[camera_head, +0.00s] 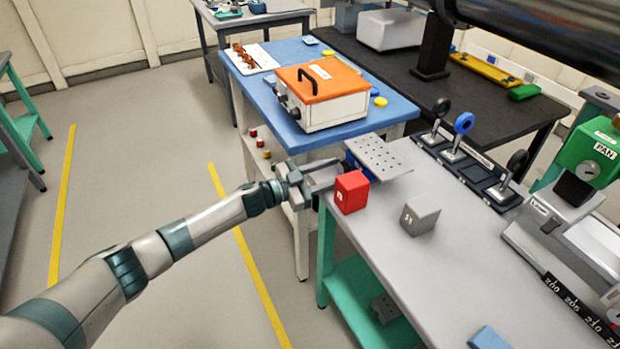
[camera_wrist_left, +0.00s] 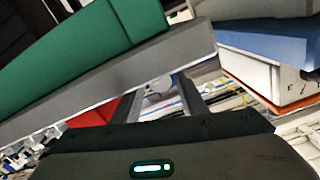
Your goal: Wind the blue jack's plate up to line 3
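The blue jack (camera_head: 357,170) stands at the far left corner of the grey bench, with its perforated grey plate (camera_head: 379,157) on top. Most of its blue body is hidden behind the red block and under the plate. No line marks are legible on it. My left gripper (camera_head: 335,172) is at the bench's left edge, level with the jack and just left of it. In the left wrist view its two fingers (camera_wrist_left: 163,92) stand apart, with nothing clearly held between them. I cannot tell whether it touches the jack. My right gripper is not in view.
A red block (camera_head: 350,192) stands close in front of the jack, and a grey block (camera_head: 420,214) to its right. The blue table (camera_head: 240,63) behind bears an orange-lidded box (camera_head: 325,95). Several levers (camera_head: 462,125) line the bench's back. The bench's front middle is clear.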

